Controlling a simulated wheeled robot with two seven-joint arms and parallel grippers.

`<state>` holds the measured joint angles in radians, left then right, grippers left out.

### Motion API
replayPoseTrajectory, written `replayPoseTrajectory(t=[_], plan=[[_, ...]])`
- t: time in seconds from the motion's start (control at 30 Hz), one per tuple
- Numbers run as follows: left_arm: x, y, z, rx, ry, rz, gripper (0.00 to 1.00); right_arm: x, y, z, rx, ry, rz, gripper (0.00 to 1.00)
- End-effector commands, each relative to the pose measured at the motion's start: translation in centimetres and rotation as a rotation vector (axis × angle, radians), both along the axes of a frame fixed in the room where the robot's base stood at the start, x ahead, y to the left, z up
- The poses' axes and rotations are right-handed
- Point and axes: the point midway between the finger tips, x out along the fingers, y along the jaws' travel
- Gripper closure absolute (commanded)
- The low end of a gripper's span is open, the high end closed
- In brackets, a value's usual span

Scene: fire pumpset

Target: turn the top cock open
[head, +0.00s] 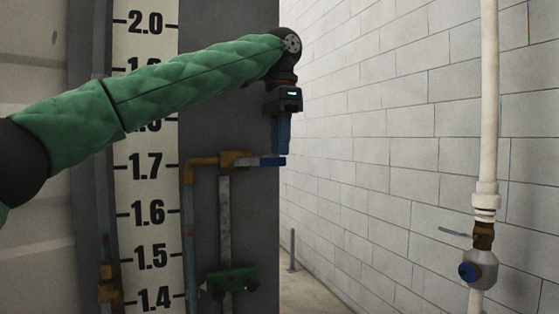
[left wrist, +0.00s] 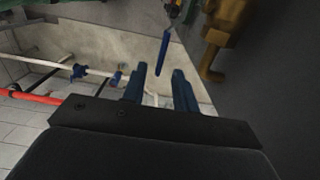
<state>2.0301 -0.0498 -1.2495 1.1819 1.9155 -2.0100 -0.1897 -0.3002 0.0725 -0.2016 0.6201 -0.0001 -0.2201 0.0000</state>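The top cock is a brass valve (head: 236,160) on a brass pipe, beside the 1.7 mark. Its blue lever (head: 267,162) points right, roughly level, in the head view. My left gripper (head: 281,151) points down with its blue fingertips at the lever's free end. In the left wrist view, the two fingers of the gripper (left wrist: 160,70) are apart and empty. The blue lever (left wrist: 163,50) shows just ahead of the gap between them. I cannot tell whether a finger touches it. My right gripper is not in view.
A white level scale (head: 147,205) stands left of the cock, against a dark panel. A green fitting (head: 230,281) sits lower on the pipework. A white pipe with a blue-handled valve (head: 479,270) stands at the right.

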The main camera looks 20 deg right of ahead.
Motion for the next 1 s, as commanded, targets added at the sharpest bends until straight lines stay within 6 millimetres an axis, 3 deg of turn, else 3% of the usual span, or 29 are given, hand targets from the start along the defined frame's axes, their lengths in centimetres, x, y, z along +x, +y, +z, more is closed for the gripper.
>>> replayPoseTrajectory(t=[0.33, 0.7, 1.0], plan=[[0.1, -0.1, 2.7, -0.001, 0.001, 0.001, 0.71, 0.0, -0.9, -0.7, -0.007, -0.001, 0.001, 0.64], [0.1, -0.1, 3.0, 0.000, 0.001, 0.000, 0.71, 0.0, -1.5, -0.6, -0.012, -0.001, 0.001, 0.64], [0.0, -0.1, 3.0, 0.000, 0.001, 0.000, 0.71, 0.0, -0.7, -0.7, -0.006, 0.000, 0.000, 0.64]])
